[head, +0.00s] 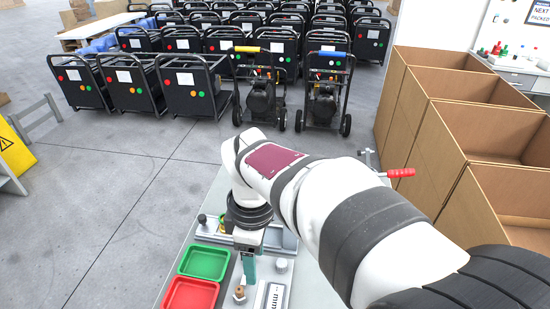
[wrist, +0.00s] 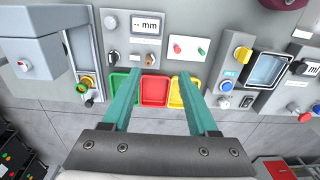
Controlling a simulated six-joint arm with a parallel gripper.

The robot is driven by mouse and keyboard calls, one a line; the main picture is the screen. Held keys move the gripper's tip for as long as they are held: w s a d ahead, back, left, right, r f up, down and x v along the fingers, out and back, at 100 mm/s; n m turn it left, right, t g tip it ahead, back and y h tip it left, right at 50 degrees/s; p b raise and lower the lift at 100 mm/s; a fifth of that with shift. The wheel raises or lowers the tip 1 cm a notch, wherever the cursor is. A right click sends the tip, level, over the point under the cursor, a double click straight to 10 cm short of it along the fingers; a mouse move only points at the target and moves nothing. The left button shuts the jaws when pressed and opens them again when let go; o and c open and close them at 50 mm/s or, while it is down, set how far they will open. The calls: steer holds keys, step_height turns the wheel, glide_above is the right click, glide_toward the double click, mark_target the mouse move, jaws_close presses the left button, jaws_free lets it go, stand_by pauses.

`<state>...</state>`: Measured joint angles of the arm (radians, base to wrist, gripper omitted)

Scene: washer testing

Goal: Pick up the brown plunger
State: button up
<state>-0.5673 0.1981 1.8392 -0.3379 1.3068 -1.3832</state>
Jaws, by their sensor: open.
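The brown plunger (head: 240,291) is a small brown piece on a light metal fitting near the bottom edge of the head view. It stands left of the mm display (head: 271,296). In the wrist view the plunger (wrist: 150,59) is small, below the display and just above the red tray. My gripper (wrist: 159,73) is open, with two teal fingers spread wide and nothing between them. The plunger appears between the fingertips but beyond them, apart from them. In the head view my gripper (head: 249,270) points down near the plunger; one finger mostly shows.
Green (head: 205,262) and red (head: 190,294) trays lie beside the plunger, with a yellow tray (wrist: 186,92) in the wrist view. A dark knob (wrist: 113,57) stands left of the plunger. Cardboard boxes (head: 480,130) stand at the right. Open floor lies left of the bench.

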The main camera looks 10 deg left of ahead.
mark_target(238, 289)
steer(key=w+a+f+n, duration=0.1)
steer(key=a+f+n, duration=0.2)
steer(key=a+n, duration=0.2)
steer(key=f, duration=0.9)
steer(key=w+f, duration=0.1)
steer(key=f, duration=0.4)
steer(key=shift+w+a+f, duration=0.1)
steer(key=shift+a+f, duration=0.05)
steer(key=shift+f, duration=0.15)
jaws_close()
